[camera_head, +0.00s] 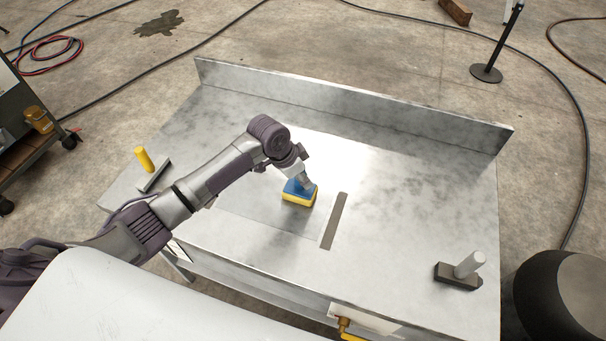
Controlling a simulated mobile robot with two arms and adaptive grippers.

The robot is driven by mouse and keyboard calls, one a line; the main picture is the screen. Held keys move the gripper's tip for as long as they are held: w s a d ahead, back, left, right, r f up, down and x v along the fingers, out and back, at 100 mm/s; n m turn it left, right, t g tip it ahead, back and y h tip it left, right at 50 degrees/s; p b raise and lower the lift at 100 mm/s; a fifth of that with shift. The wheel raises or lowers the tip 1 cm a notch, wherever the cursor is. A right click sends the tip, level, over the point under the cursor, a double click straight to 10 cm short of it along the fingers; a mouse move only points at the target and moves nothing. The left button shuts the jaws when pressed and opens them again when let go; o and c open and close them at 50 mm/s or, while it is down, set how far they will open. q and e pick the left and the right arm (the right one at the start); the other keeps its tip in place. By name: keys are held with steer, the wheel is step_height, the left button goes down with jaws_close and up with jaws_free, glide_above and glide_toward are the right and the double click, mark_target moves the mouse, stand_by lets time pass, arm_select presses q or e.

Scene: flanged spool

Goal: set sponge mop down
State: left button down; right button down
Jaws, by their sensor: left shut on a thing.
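The sponge mop (299,198) is a small block, blue on top and yellow below, near the middle of the metal table (400,220). My left gripper (300,178) comes down from the upper left and is shut on the mop's upper part. The fingers and arm hide part of its top. The yellow underside looks at or very near the table surface; I cannot tell whether it touches. My right gripper is not in view.
A dark flat strip (334,221) lies just right of the mop. A yellow-handled tool (144,159) stands at the table's left, a grey-handled tool with a dark base (459,275) at the right. A raised ledge (350,103) closes the back. The table's right middle is clear.

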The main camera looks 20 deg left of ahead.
arm_select(q)
steer(key=c, duration=0.9)
jaws_free()
steer(key=b+v, duration=0.1)
steer(key=v, duration=1.1)
